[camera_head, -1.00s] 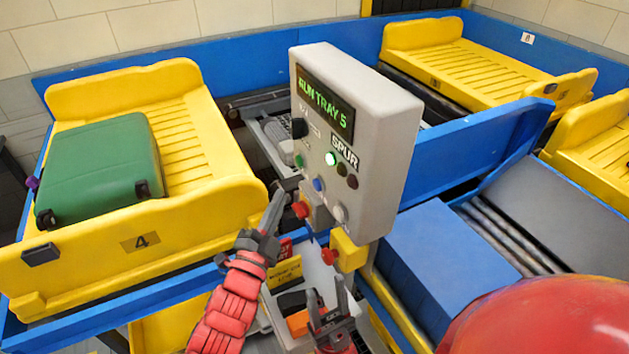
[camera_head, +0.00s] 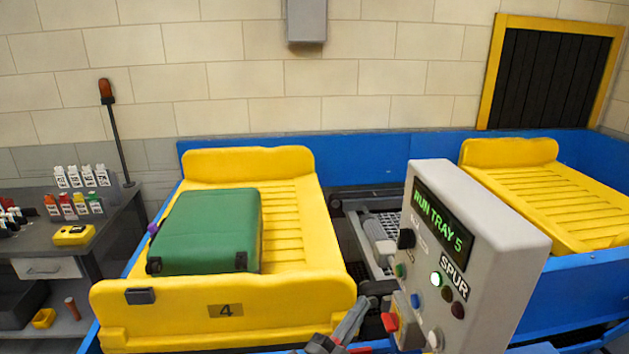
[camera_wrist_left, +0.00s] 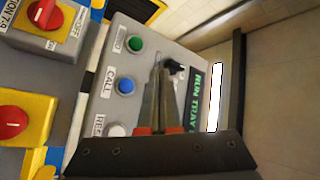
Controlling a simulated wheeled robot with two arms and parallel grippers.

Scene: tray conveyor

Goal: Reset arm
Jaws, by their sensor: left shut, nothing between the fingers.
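My left gripper (camera_head: 345,330) shows at the bottom edge of the head view, just left of the grey control box (camera_head: 480,260). Its fingers are closed together and hold nothing. In the left wrist view the closed fingers (camera_wrist_left: 163,100) point over the box's panel, between the blue button (camera_wrist_left: 126,86) and the "RUN TRAY" display (camera_wrist_left: 196,95). I cannot tell whether they touch the panel. My right gripper is out of view.
A yellow tray marked 4 (camera_head: 225,325) carries a green suitcase (camera_head: 210,232) at left. Another yellow tray (camera_head: 550,200) stands at back right. A grey workbench (camera_head: 60,262) is at far left.

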